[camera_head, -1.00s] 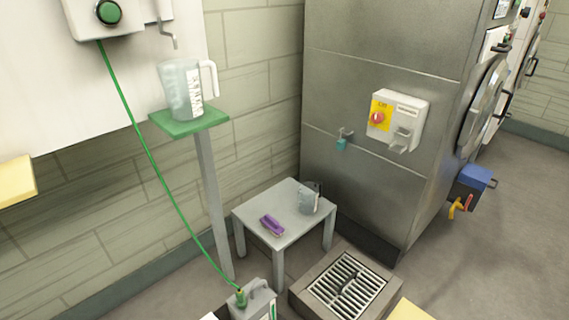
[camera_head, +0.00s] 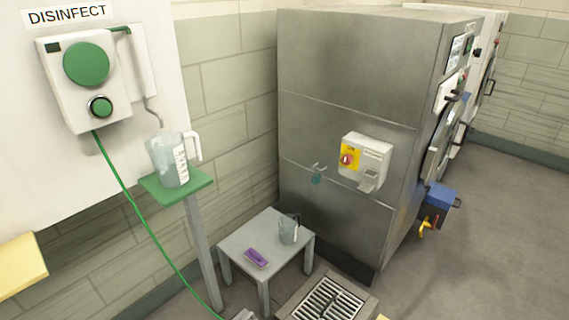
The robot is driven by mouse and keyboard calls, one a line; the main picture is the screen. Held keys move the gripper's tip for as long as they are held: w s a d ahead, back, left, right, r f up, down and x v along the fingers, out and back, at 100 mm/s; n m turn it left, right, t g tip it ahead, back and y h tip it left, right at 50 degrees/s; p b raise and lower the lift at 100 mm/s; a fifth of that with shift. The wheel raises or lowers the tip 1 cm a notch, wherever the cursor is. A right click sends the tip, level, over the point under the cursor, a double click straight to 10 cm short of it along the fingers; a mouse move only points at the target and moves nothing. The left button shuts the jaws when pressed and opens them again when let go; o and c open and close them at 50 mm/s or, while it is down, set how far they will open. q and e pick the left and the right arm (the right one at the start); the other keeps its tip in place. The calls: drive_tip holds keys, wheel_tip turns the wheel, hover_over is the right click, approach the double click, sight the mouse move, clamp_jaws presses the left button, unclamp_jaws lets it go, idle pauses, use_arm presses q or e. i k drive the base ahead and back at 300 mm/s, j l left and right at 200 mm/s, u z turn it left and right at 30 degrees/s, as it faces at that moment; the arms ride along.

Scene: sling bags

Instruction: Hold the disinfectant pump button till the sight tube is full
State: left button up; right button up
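The disinfectant pump (camera_head: 65,108) is a white wall box under the sign "DISINFECT", at the upper left of the head view. It has a large green disc (camera_head: 87,64) and below it a smaller green button (camera_head: 100,106) in a dark ring. A pale upright tube (camera_head: 141,65) stands on its right side, joined by a green pipe at the top; I cannot make out a fluid level in it. A bent grey spout hangs below, above a clear measuring jug (camera_head: 168,160) on a green-topped stand (camera_head: 196,187). Neither gripper is recognizable in view.
A low grey table (camera_head: 240,238) holds a purple object (camera_head: 256,258) and a grey jug (camera_head: 289,230). A steel machine (camera_head: 345,120) with a switch box stands behind. A floor drain (camera_head: 328,302) lies in front. A green hose runs down from the pump. A yellow slab (camera_head: 18,265) shows at left.

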sight(101, 108)
drive_tip(key=k+l, duration=0.2)
drive_tip(key=k, duration=0.15)
drive_tip(key=k+l, duration=0.2)
drive_tip(key=k, duration=0.2)
drive_tip(key=k+l, duration=0.15)
drive_tip(key=k, duration=0.2)
